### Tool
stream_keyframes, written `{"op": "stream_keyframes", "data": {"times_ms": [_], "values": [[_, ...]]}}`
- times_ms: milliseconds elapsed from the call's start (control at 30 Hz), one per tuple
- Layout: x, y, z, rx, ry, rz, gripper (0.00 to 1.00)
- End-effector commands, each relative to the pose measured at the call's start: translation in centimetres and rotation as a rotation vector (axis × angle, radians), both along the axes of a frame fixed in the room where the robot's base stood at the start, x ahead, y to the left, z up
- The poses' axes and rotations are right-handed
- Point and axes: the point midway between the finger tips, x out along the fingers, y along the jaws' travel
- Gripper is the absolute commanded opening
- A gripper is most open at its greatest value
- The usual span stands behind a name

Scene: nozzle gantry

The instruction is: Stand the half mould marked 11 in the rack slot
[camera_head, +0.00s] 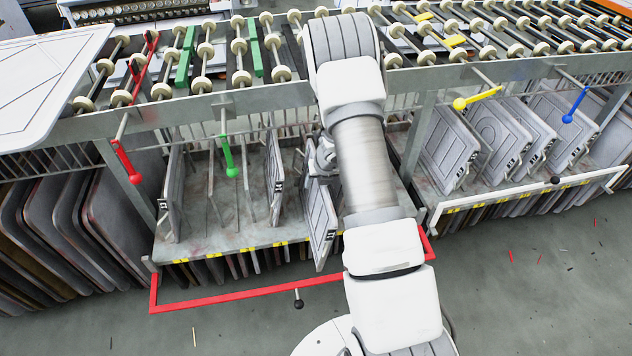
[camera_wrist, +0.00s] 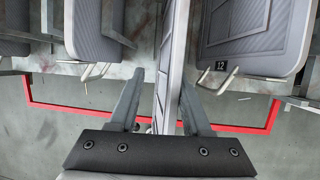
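A thin grey half mould (camera_head: 320,222) stands nearly upright, face to the right, at the right part of the near rack (camera_head: 225,240). It juts forward past the rack's front edge. Its tag is too small to read. My gripper (camera_head: 325,155) is at its upper edge, partly hidden by my arm. In the wrist view the mould (camera_wrist: 168,60) runs edge-on between the two fingers of my gripper (camera_wrist: 162,80), which appear shut on it. Its lower rear part and the slot beneath are hidden.
Other half moulds stand to the left (camera_head: 277,175) and far left (camera_head: 172,190); one tagged 12 (camera_wrist: 255,30) is at right in the wrist view. A red bar (camera_head: 230,297) crosses in front. Rollers (camera_head: 240,50) lie above, with a hanging green lever (camera_head: 228,158).

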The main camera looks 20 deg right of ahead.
Motion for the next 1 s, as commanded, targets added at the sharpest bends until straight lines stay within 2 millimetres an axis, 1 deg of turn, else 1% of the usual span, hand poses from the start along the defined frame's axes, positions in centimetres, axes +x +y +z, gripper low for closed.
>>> {"op": "stream_keyframes", "data": {"times_ms": [33, 167, 400, 500, 600, 700, 800, 1000], "values": [[-0.2, -0.1, 1.2, 0.0, -0.003, 0.0, 0.47], [-1.3, -0.2, 4.0, 0.0, -0.005, 0.001, 0.47], [-3.6, -0.4, 9.7, -0.002, -0.006, 0.0, 0.47], [-4.5, -0.5, 11.8, -0.001, -0.007, -0.001, 0.47], [-5.3, -0.5, 13.4, -0.001, -0.006, 0.001, 0.47], [-5.8, -0.6, 14.5, 0.0, -0.006, 0.0, 0.47], [-6.2, -0.7, 15.1, -0.001, -0.005, -0.001, 0.47], [-6.4, -0.7, 15.4, -0.001, -0.005, -0.001, 0.47]]}}
